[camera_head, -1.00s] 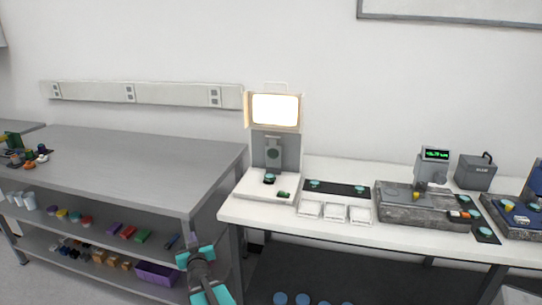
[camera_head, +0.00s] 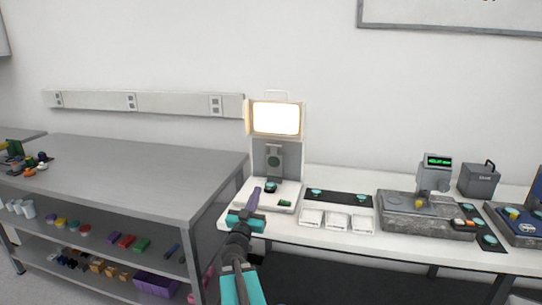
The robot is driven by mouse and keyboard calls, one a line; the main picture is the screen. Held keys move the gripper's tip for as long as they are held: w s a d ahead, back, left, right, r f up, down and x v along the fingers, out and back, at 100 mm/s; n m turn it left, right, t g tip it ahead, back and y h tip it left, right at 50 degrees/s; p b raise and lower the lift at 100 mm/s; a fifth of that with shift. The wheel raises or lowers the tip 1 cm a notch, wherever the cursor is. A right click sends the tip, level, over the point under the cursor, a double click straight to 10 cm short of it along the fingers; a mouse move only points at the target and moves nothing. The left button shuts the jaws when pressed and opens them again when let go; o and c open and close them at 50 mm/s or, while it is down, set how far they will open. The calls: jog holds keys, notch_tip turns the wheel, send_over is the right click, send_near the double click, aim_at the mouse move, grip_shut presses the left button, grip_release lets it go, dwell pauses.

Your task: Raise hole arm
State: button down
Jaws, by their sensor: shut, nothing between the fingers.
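The flatness interferometer stands on the white table, with a bright lit screen (camera_head: 276,118) on top. Below the screen is a grey upright (camera_head: 292,155) with a dark round part (camera_head: 273,161) on its front. Small dark and green parts (camera_head: 271,186) sit low at its foot, above the white base (camera_head: 284,208). I cannot tell for sure which small part is the hole arm. My gripper (camera_head: 254,193) is shut and empty, pointing up. In the picture it overlaps the left front of the base; I cannot tell whether it touches. My teal wrist hides part of the table edge.
White square trays (camera_head: 337,220) and a black mat (camera_head: 353,199) lie right of the instrument. Further right is a grey stone plate (camera_head: 408,217) with a gauge and green display (camera_head: 437,161). A grey bench (camera_head: 120,170) with stocked shelves stands left.

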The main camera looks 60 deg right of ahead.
aim_at(274, 147)
jog(key=shift+d, duration=0.15)
jog(key=shift+p+x, duration=3)
jog(key=shift+x, duration=8.85)
jog(key=shift+w, duration=0.15)
jog(key=shift+d, duration=0.1)
